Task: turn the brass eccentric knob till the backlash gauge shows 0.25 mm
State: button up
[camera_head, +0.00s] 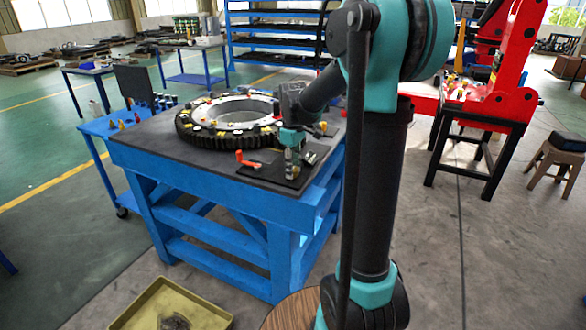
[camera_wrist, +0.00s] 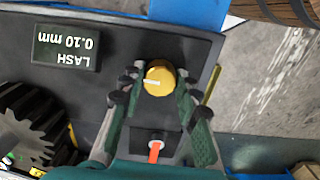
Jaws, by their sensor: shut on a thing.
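The brass eccentric knob (camera_wrist: 160,78) is round and yellow, with a white mark on its face pointing left in the wrist view. My gripper (camera_wrist: 160,84) has one finger on each side of the knob and is shut on it. The backlash gauge (camera_wrist: 66,48) is a dark display, upside down in the wrist view, reading LASH 0.10 mm. In the head view my gripper (camera_head: 291,148) is low over the near right corner of the bench; I cannot make out the knob there.
An orange-red handle (camera_wrist: 155,151) stands close to the knob, between my fingers' bases. The large toothed ring (camera_head: 190,128) lies on the blue bench (camera_head: 225,188). A yellow tray (camera_head: 150,300) is on the floor, and a red stand (camera_head: 500,85) is at right.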

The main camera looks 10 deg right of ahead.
jog(key=shift+m, duration=0.3)
jog(key=m, duration=0.5)
jog(key=shift+m, duration=0.3)
jog(key=m, duration=0.5)
jog(key=shift+m, duration=0.4)
jog(key=o, duration=1.2)
jog(key=shift+c, duration=0.2)
jog(key=shift+r, duration=0.1)
notch_tip(320, 180, up, 12)
